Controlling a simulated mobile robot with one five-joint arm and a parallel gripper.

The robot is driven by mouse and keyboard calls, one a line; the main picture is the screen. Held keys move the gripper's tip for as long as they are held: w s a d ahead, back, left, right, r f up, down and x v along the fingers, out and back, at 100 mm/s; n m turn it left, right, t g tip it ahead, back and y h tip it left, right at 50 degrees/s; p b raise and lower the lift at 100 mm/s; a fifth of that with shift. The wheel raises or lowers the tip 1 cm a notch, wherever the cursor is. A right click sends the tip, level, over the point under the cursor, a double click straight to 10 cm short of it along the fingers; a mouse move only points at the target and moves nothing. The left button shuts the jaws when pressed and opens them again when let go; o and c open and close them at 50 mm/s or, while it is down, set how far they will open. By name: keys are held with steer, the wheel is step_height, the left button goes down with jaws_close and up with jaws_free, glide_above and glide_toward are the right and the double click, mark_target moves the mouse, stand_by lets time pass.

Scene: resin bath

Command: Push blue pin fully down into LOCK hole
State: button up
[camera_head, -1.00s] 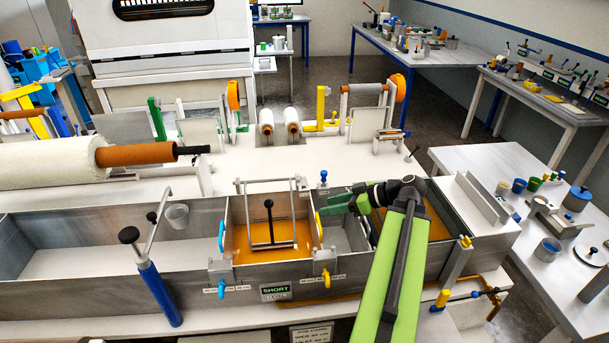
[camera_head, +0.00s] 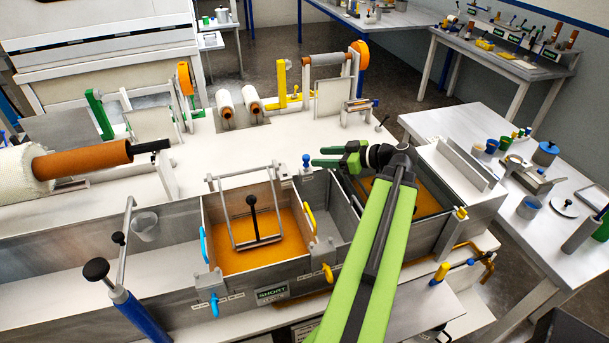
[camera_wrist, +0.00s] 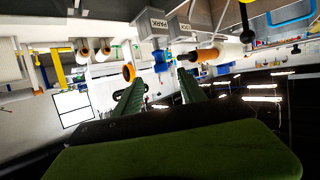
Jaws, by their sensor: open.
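The blue pin (camera_head: 305,161) stands upright at the back rim of the bath, with its round blue head up, in the head view. A blue piece (camera_wrist: 160,60) that looks like it shows just beyond my fingertips in the wrist view, by the PARK label (camera_wrist: 157,23). The LOCK label (camera_wrist: 183,27) is just right of it. I cannot tell which hole the pin is in or how deep it sits. My gripper (camera_head: 319,156) is open and empty, its green fingers pointing left at the pin, close to it. The fingers (camera_wrist: 158,98) also show in the wrist view.
The orange resin bath (camera_head: 240,257) with a black-handled frame (camera_head: 252,210) is left of my arm. A yellow handle (camera_head: 310,220) and metal partition walls stand close below the pin. Rollers (camera_head: 227,105) stand farther back on the white deck, which has clear room between.

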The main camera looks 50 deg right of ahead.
mark_target(309, 157)
steer(key=x, duration=0.4)
steer(key=shift+w+a+b, duration=0.1)
steer(key=shift+b, duration=0.25)
steer(key=b+x, duration=0.2)
steer(key=x, duration=0.3)
steer(key=shift+a+f, duration=0.1)
steer(key=shift+c, duration=0.5)
jaws_close()
